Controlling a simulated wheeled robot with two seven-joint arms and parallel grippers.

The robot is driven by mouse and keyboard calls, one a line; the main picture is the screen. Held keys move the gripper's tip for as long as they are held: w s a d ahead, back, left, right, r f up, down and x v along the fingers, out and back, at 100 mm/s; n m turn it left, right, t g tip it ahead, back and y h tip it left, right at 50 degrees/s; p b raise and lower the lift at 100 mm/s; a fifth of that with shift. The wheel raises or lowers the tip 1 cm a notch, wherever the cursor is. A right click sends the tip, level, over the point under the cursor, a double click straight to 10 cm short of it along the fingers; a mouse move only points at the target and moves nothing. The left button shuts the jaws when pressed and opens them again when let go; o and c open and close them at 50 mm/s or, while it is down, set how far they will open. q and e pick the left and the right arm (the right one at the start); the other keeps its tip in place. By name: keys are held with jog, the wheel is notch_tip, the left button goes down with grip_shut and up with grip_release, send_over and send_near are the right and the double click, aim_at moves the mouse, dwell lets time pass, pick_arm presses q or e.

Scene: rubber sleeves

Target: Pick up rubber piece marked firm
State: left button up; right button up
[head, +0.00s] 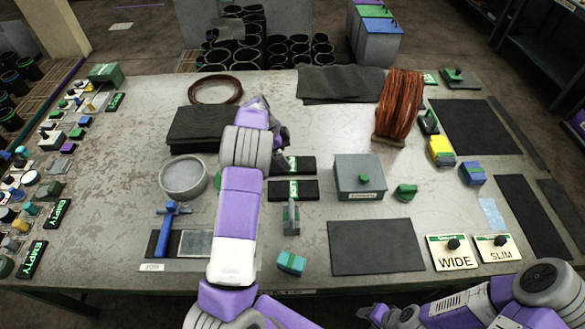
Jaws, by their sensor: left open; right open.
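Two black rubber pieces with green-and-white labels lie left of the table's centre, a far one (303,165) and a near one (304,190). Their labels are partly hidden or too small to read, so I cannot tell which is marked firm. My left gripper (283,138) is above the table just beyond the far piece, open, with no piece seen in it. My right gripper (372,314) is open at the bottom edge, in front of the table and away from the pieces.
A grey lidded box (358,172) stands right of the pieces. A copper coil (400,105) stands behind right, and a black sheet stack (198,127) lies left. A dark mat (375,246) is bare. WIDE (453,261) and SLIM (494,255) plates lie right.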

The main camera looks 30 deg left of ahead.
aim_at(293, 164)
pick_arm(q)
jog(key=x, duration=0.5)
jog(key=shift+f+b, duration=0.25)
jog(key=shift+b, duration=0.1)
jog(key=shift+c, duration=0.3)
jog(key=shift+r, duration=0.1)
jog(key=c, duration=1.1)
